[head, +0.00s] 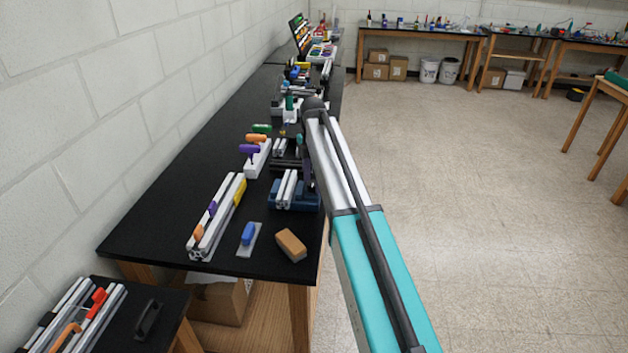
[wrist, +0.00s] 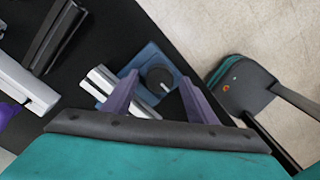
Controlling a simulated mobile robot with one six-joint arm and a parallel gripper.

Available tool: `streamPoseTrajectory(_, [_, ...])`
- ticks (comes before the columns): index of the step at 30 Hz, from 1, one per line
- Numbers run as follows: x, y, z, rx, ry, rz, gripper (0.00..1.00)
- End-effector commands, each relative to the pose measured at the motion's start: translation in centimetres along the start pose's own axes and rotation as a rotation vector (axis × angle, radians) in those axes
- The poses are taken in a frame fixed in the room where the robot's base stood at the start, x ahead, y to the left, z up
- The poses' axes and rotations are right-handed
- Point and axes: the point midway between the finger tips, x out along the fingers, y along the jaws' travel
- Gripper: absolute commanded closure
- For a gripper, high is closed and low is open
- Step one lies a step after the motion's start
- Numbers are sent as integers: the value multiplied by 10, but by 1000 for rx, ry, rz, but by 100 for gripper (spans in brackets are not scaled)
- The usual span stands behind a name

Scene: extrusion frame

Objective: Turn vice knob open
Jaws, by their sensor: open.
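The blue vice (head: 308,202) sits near the right edge of the black bench in the head view, with silver extrusion (head: 286,188) in it. In the wrist view the blue vice body (wrist: 148,58) shows with the silver extrusion (wrist: 106,85) at its left. The round black vice knob (wrist: 160,76) faces the camera. My gripper (wrist: 158,80) is open, with its two purple fingers on either side of the knob in the picture. I cannot tell whether the fingertips reach down to it or touch it. In the head view my arm hides the knob and most of my gripper.
A white holder (head: 258,162) with colored-handled tools stands behind the vice. Long extrusions (head: 217,220), a blue-handled tool (head: 249,236) and a tan block (head: 291,245) lie on the near bench. Open floor (head: 480,220) is to the right.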

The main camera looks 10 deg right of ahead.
Motion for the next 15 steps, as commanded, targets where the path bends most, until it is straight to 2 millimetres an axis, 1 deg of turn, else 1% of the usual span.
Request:
streamPoseTrajectory(5, [-3,1,0,1,-1,2,48])
streamPoseTrajectory(8, [-9,1,0,1,-1,2,48])
streamPoseTrajectory(11, [-17,1,1,1,-1,2,48])
streamPoseTrajectory(15, [-33,1,1,1,-1,3,48])
